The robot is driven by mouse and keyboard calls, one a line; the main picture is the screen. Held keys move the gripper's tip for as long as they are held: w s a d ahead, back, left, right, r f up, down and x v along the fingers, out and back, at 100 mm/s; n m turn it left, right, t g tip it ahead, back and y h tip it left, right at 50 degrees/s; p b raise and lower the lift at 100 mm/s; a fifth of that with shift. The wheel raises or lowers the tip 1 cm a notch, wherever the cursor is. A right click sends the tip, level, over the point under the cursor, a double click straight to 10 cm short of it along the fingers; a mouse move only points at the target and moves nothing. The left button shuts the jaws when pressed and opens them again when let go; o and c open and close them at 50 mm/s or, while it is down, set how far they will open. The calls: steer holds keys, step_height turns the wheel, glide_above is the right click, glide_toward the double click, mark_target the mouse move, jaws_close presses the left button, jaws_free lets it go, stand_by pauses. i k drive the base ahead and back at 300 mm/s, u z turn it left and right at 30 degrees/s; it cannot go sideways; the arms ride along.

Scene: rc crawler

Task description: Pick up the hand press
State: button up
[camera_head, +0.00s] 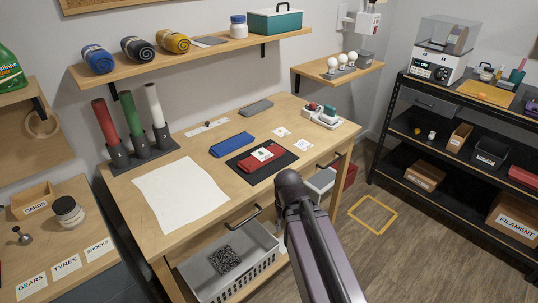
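A small dark metal tool with a knob and a round foot (22,236) stands on the low wooden table at the lower left, in front of the cards box. It looks like the hand press, but it is too small to be sure. My arm (318,240) rises from the bottom edge, right of the picture's middle, in front of the workbench. My gripper's fingers do not show. The arm is far to the right of the small metal tool and does not touch it.
A dark lidded jar (68,211) stands next to the tool, behind labels for gears, tyres and shocks. The workbench (128,200) holds a white sheet, coloured tubes, and red and blue pieces. A grey basket (215,285) sits below.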

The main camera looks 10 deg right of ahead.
mark_target(328, 116)
steer(key=z, duration=1.75)
steer(key=i, duration=1)
steer(key=u, duration=0.35)
